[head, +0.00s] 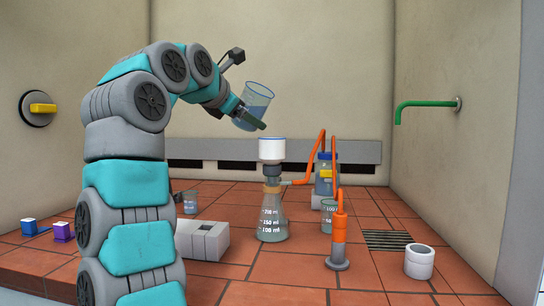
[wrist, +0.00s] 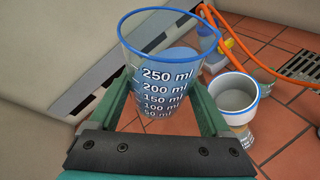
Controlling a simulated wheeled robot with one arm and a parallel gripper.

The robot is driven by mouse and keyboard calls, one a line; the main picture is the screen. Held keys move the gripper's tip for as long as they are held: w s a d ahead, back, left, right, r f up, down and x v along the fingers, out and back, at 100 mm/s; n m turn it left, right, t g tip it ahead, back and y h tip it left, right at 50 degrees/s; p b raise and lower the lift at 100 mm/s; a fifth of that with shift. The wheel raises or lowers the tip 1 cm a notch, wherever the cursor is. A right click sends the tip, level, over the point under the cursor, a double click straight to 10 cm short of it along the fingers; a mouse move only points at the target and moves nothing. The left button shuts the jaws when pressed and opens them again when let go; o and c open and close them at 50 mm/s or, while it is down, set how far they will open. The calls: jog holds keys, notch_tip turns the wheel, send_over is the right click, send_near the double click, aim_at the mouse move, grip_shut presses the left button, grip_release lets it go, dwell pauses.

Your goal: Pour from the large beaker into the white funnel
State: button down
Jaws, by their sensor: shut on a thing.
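The large beaker (head: 258,97) is clear with a blue rim and holds bluish liquid. My gripper (head: 250,118) is shut on it and holds it in the air, tilted, above and slightly left of the white funnel (head: 272,150). In the wrist view, the beaker (wrist: 160,88) shows marks up to 250 ml between my two green fingers. The funnel (wrist: 233,97) shows there to the beaker's right, apart from it, with a pale, open inside. It sits on a conical flask (head: 273,218) with volume marks. I see no liquid stream between beaker and funnel.
An orange hose (head: 311,156) runs from the flask's neck to a blue-capped bottle (head: 324,184). Small beakers (head: 190,202) (head: 328,215), a grey block (head: 203,240), an orange-topped cylinder (head: 339,232) and a white ring (head: 420,261) stand around. A green tap (head: 425,104) juts from the right wall.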

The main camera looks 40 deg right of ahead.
jog(key=shift+w+r+m+t, duration=0.1)
jog(key=shift+w+m+t, duration=0.2)
jog(key=shift+m+t, duration=0.65)
dwell(5.8)
jog(key=shift+s+g, duration=0.1)
jog(key=shift+g, duration=0.25)
jog(key=shift+m, duration=0.25)
dwell(0.7)
